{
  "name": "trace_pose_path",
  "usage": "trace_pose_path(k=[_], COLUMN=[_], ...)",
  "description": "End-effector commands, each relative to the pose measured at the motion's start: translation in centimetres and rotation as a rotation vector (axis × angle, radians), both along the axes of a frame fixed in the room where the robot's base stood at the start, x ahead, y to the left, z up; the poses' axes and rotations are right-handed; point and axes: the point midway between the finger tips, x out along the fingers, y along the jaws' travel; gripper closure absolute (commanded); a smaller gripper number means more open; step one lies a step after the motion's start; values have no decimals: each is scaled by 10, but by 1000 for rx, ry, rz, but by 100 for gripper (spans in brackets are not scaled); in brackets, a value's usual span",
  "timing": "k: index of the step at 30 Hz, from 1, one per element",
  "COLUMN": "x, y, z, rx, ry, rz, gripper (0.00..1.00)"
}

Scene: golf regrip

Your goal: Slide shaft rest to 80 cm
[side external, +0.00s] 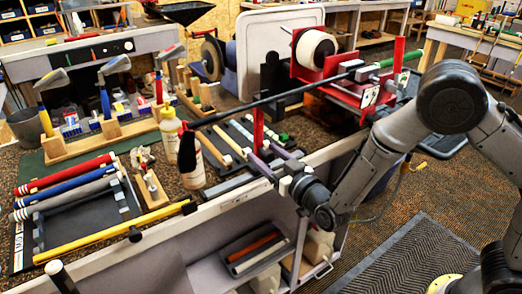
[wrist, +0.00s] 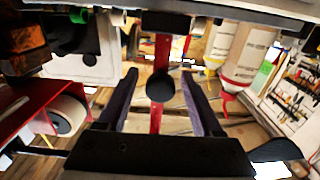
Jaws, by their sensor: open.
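The red shaft rest (side external: 258,131) is an upright post at the bench's front edge, under a dark club shaft (side external: 285,94). My gripper (side external: 262,158) is low beside the post, its purple fingers pointing toward the bench. In the wrist view, the post (wrist: 155,119) stands between the two spread fingers of my gripper (wrist: 160,82), with gaps on both sides. A black round piece (wrist: 160,87) sits in front of the post. My gripper is open and holds nothing. A yellow strip (side external: 115,232) runs along the bench edge; its marks are not readable.
A red vise (side external: 325,72) with a white roll stands right of the rest. Coloured grips (side external: 65,180) lie on a rack at the left.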

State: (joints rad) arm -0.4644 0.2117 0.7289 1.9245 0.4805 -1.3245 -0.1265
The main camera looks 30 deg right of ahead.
Motion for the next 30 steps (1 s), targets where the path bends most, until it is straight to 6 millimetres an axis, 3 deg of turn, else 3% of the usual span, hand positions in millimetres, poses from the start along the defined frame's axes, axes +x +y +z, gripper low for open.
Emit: trace_pose_path(k=[6,17,27,28,30], x=[21,24,24,24,24], y=[0,0,0,0,0], z=[0,0,0,0,0], rx=[0,0,0,0,0], ry=[0,0,0,0,0], rz=[-1,1,1,1,1], gripper=[32,34,95,100,100])
